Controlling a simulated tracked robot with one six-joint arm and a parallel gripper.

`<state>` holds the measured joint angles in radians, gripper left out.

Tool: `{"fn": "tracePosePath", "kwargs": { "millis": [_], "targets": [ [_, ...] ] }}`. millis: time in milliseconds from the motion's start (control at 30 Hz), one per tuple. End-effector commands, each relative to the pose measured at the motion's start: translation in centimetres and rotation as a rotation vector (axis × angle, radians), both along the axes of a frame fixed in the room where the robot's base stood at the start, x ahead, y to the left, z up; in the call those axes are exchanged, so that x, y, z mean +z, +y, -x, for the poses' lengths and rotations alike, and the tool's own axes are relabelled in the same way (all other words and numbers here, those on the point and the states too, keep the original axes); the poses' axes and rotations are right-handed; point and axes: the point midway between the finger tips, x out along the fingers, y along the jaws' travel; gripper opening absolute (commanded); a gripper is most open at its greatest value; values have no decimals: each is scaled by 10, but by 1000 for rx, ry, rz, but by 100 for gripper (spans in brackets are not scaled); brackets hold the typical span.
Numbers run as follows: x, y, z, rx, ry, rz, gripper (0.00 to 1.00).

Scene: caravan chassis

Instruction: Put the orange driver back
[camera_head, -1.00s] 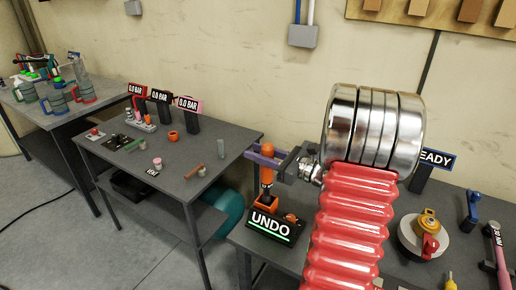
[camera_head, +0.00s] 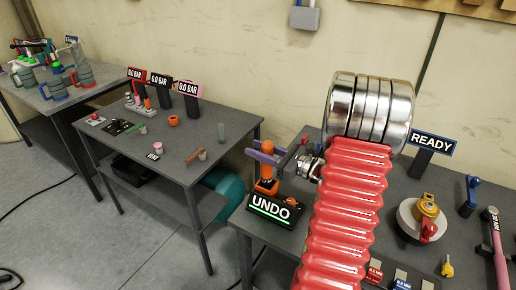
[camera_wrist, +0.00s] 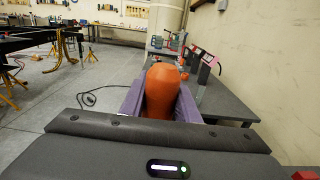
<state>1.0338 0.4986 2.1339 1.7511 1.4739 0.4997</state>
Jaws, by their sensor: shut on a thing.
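The orange driver (camera_head: 267,174) stands upright at the left end of the near bench, behind the UNDO sign (camera_head: 274,209). Its lower end is at the orange holder (camera_head: 262,190); I cannot tell how deep it sits. My gripper (camera_head: 266,156) has purple jaws shut around the upper part of the driver's handle. In the wrist view, the rounded orange handle end fills the space between the purple jaws of my gripper (camera_wrist: 161,97). The sign hides part of the holder.
My red ribbed arm covers the bench's middle. To its right are a READY sign (camera_head: 432,141), a round grey device with a yellow top (camera_head: 428,209), a blue-handled tool (camera_head: 470,190) and a pink-handled wrench (camera_head: 496,240). Another table (camera_head: 185,150) stands left, across a gap.

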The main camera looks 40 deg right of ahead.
Motion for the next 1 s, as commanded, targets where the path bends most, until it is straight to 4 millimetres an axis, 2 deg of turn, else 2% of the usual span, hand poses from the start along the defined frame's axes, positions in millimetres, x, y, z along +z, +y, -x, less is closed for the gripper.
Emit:
{"fn": "tracePosePath", "kwargs": {
  "millis": [167, 200, 500, 833, 1000],
  "targets": [
    [1, -1, 0, -1, -2, 0, 0],
    [1, -1, 0, -1, -2, 0, 30],
    [1, -1, 0, -2, -1, 0, 50],
    [0, -2, 3, -3, 1, -1, 50],
    [0, -7, 15, -3, 0, 0, 50]
  ]
}}
